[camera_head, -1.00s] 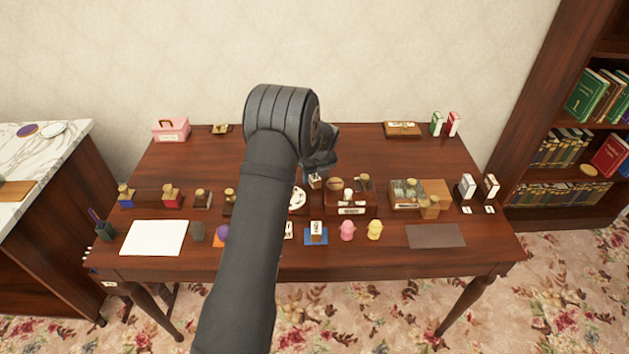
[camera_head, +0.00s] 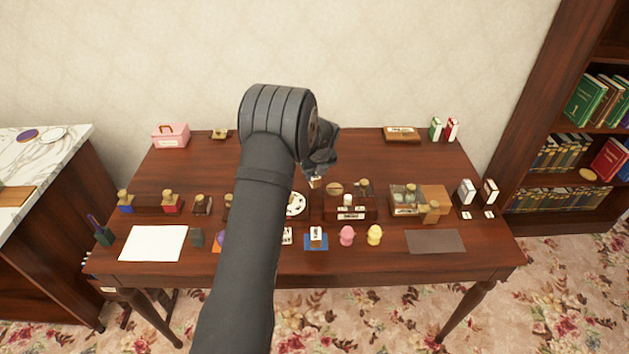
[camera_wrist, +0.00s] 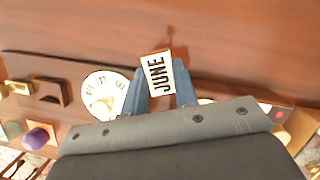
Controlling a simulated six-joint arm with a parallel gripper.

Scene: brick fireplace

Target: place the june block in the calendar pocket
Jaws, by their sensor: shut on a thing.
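The june block (camera_wrist: 157,72) is a small block with a cream face and the black word JUNE, reading sideways in the wrist view. My gripper (camera_wrist: 160,85) is shut on it, with a blue finger on each side. In the head view, the block (camera_head: 315,183) shows below my gripper (camera_head: 319,172), above the middle of the desk and behind the row of small items. Its height above the wood is hard to judge. A wooden block with a white face on a blue base (camera_head: 316,238) stands at the front. I cannot tell which item holds the calendar pocket.
A white round dial (camera_wrist: 106,92) lies left of the block. A dark wooden box (camera_head: 338,212) stands just in front of my gripper. Stamps, a white sheet (camera_head: 153,243), pink and yellow figures (camera_head: 347,236) and a grey mat (camera_head: 436,241) fill the front. The desk's rear middle is clear.

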